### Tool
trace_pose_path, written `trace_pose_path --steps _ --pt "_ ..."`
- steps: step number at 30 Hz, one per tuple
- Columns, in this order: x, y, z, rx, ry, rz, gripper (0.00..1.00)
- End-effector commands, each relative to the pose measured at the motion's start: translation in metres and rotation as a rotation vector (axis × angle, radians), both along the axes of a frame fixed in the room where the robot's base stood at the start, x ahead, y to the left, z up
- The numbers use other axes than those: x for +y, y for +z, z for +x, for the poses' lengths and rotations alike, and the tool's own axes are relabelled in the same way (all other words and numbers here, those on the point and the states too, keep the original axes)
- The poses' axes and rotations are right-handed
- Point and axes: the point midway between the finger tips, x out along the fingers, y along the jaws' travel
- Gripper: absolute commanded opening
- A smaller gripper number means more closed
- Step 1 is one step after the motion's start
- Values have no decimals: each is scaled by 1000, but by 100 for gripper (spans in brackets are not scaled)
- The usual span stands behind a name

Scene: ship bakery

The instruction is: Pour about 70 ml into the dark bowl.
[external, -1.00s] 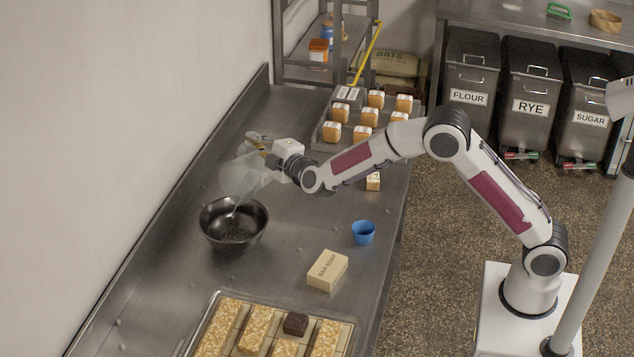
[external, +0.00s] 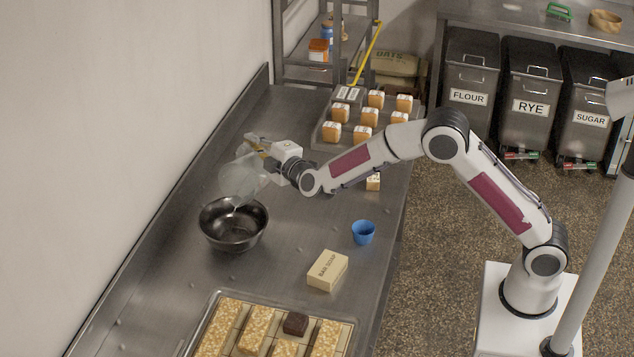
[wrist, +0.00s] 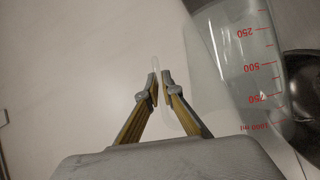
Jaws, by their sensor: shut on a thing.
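A clear measuring jug (external: 240,180) hangs tilted over the far side of the dark bowl (external: 234,243). A faint pale streak shows below the jug's lower edge, over the bowl. In the wrist view the jug (wrist: 236,70) has red marks from 250 to 1000 ml; the liquid level is not clear. The dark bowl (wrist: 304,92) shows in part at the right edge there. My gripper (wrist: 158,88), also in the external view (external: 258,147), is shut on the jug's clear handle. How much liquid is in the bowl cannot be told.
A blue cup (external: 363,233) and a soap box (external: 327,271) stand right of the bowl. A tray (external: 213,297) of bars is in front. A rack of small cakes (external: 325,146) is behind. The wall is close on the left.

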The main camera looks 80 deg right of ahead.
Motion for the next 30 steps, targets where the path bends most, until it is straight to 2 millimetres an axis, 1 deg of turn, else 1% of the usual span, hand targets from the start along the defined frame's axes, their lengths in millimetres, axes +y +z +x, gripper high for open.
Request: trace_pose_path --steps 16,19,22,27,30 --pt "-2 2 -2 1 -1 -14 0" --pt "-14 2 -5 -9 -4 31 0" --pt "-34 1 -11 -25 -6 113 0" --pt "-48 -18 -13 -49 -6 239 0" --pt "-55 -22 -14 -67 -6 308 0"
